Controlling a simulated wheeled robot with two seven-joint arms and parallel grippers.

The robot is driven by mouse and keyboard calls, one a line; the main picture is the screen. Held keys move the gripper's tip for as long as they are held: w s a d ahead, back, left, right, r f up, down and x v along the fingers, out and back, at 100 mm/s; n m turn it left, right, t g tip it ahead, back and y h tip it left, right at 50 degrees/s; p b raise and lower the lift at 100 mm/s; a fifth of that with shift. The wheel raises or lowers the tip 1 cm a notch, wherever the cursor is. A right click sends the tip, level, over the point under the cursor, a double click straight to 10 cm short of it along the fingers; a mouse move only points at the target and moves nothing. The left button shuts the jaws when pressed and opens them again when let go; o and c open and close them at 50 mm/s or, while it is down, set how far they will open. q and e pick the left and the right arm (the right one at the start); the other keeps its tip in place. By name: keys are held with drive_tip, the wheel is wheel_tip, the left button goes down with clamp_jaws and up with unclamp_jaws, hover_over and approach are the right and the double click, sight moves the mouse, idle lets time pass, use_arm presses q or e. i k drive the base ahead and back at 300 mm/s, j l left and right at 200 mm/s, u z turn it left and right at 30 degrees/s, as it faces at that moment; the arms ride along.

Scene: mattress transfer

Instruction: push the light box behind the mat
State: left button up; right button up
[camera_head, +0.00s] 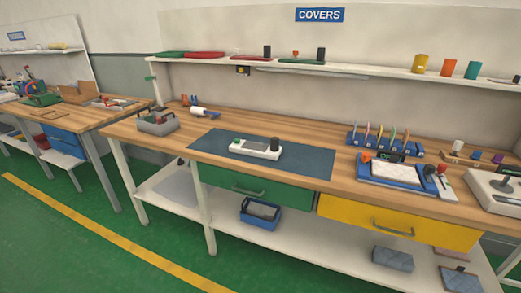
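A dark blue-grey mat (310,160) lies flat on the wooden workbench near its front edge. A low white box (262,154), which looks like the light box, sits on the mat a little left of its middle. It has a grey panel on top, a small green thing at its left end and a small black thing at its right end. Bare wood shows behind the mat. Neither of my grippers is in view, so nothing of mine touches the box.
A grey tote (157,123) stands left of the mat. A blue rack (385,144) with several coloured items and a blue tray (395,181) stand to the right. A shelf (350,70) runs above the bench. Green and yellow drawers hang below the front edge.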

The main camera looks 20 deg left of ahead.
sight(272, 151)
drive_tip(key=j+z, duration=0.2)
drive_tip(key=z, duration=0.2)
drive_tip(key=i+j+z, duration=0.1)
drive_tip(key=j+z, duration=0.15)
drive_tip(key=z, duration=0.15)
drive_tip(key=j+z, duration=0.2)
drive_tip(key=z, duration=0.2)
drive_tip(key=j+z, duration=0.25)
drive_tip(key=z, duration=0.15)
drive_tip(key=j+z, duration=0.2)
drive_tip(key=z, duration=0.25)
drive_tip(key=k, duration=0.05)
